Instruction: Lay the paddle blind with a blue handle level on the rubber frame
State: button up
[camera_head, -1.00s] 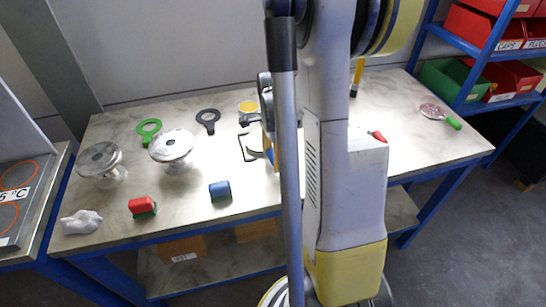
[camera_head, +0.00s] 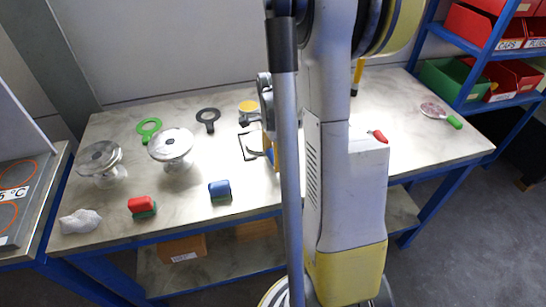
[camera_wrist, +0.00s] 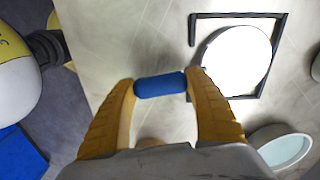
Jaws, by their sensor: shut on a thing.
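In the wrist view my gripper (camera_wrist: 163,88) is shut on the blue handle (camera_wrist: 160,85) of a paddle blind. A bright white disc (camera_wrist: 237,60), seemingly the blind's plate, shows just right of the fingers; its join to the handle is hidden. The disc appears inside the outline of the black rubber frame (camera_wrist: 245,16). I cannot tell whether it touches the frame or is level. In the head view the frame (camera_head: 243,148) lies on the table left of my arm, with part of a pale disc over it. My arm hides most of the gripper there.
Two flanged vessels (camera_head: 100,158) (camera_head: 171,146) stand at the left. A green-handled paddle (camera_head: 440,115) lies at the right. The table's front right is clear.

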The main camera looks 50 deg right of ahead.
jog(key=shift+f+b, duration=0.25)
jog(key=shift+b, duration=0.05)
dwell(0.5)
jog(key=o, duration=1.5)
notch_tip(320, 180, up, 12)
jog(key=s+a+r+n+t, duration=0.2)
jog(key=a+n+t, duration=0.1)
jog(key=a+n, duration=0.8)
jog(key=s+a+r+n+t, duration=0.2)
jog(key=a+n+t, duration=0.2)
jog(key=a+n, duration=0.7)
jog(key=a, duration=0.5)
jog(key=shift+s+r+n, duration=0.25)
jog(key=shift+s+n, duration=0.1)
jog(key=shift+n, duration=0.05)
